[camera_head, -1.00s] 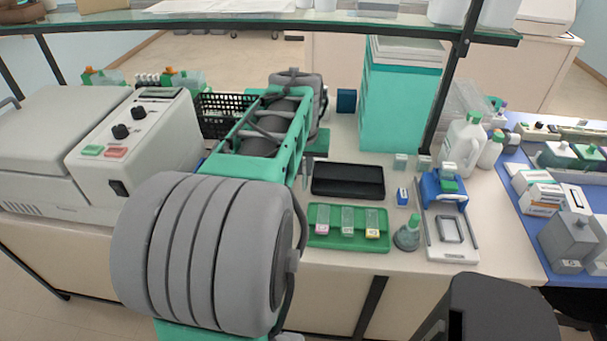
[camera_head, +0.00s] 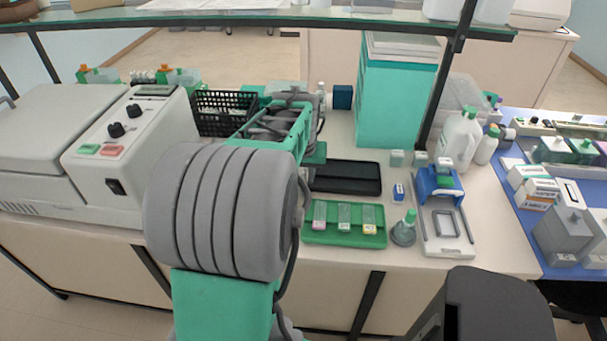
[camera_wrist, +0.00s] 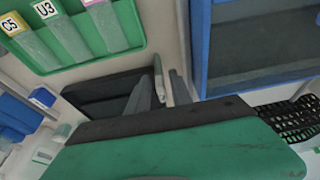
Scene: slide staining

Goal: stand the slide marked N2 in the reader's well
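In the head view three slides lie in a green tray (camera_head: 318,236): a pink-labelled one (camera_head: 320,216), a white-labelled one (camera_head: 344,217) and a yellow-labelled one (camera_head: 369,218). In the wrist view the yellow label (camera_wrist: 13,24) reads C5 and the white label (camera_wrist: 46,9) reads U3. The pink label is cut off at the top edge, so I read no N2. A white device with a blue clamp (camera_head: 437,181) stands to the right; I cannot confirm it is the reader.
A green-capped flask (camera_head: 404,230) and a small blue-white box (camera_head: 399,192) stand between tray and device. A black basket (camera_head: 222,112) and a tall teal box (camera_head: 398,100) stand behind. A blue-framed thing (camera_wrist: 203,45) is beside the tray in the wrist view.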

